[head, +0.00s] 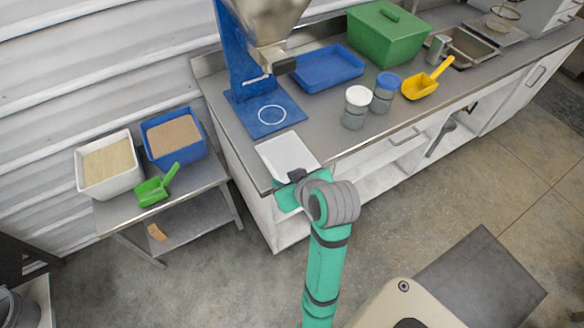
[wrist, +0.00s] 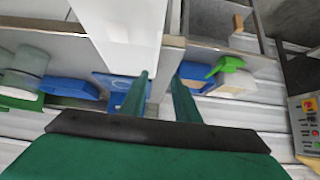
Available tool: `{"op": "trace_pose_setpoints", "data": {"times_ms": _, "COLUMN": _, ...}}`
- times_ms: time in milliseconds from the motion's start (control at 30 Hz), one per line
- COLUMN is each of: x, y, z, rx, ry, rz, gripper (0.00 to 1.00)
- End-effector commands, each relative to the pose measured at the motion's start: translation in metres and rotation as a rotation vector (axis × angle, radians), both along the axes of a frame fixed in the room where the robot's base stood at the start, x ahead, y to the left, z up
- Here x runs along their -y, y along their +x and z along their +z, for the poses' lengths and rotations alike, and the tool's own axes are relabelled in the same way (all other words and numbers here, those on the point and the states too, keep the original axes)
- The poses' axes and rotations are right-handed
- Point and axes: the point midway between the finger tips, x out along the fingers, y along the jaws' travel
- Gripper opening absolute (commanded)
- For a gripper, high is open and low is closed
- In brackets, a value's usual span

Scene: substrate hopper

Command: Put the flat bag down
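A white flat sheet-like thing, which I take to be the flat bag (head: 287,154), lies flat at the near left corner of the grey counter (head: 230,130). In the wrist view the white bag (wrist: 125,30) shows at the top, just past and left of the fingertips. My gripper (wrist: 161,76) has its two green fingers apart, with a clear gap between them and nothing gripped. In the head view my wrist partly hides the gripper at the bag's near edge. I cannot tell whether a finger touches the bag.
A blue stand (head: 262,112) with a metal hopper is behind the bag. Two lidded jars (head: 356,108) and a yellow scoop (head: 425,82) stand to the right. A lower side table at left holds a white bin (head: 108,185), a blue bin (head: 190,155) and a green scoop (head: 155,190).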

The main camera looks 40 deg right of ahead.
Motion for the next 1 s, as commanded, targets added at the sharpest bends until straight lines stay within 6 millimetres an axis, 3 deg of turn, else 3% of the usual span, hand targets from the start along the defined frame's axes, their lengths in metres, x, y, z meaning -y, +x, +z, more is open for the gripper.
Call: {"op": "trace_pose_setpoints", "data": {"times_ms": 1000, "x": 0.027, "y": 0.071, "z": -0.072, "rx": -0.007, "ry": 0.000, "rz": 0.002, "gripper": 0.29}}
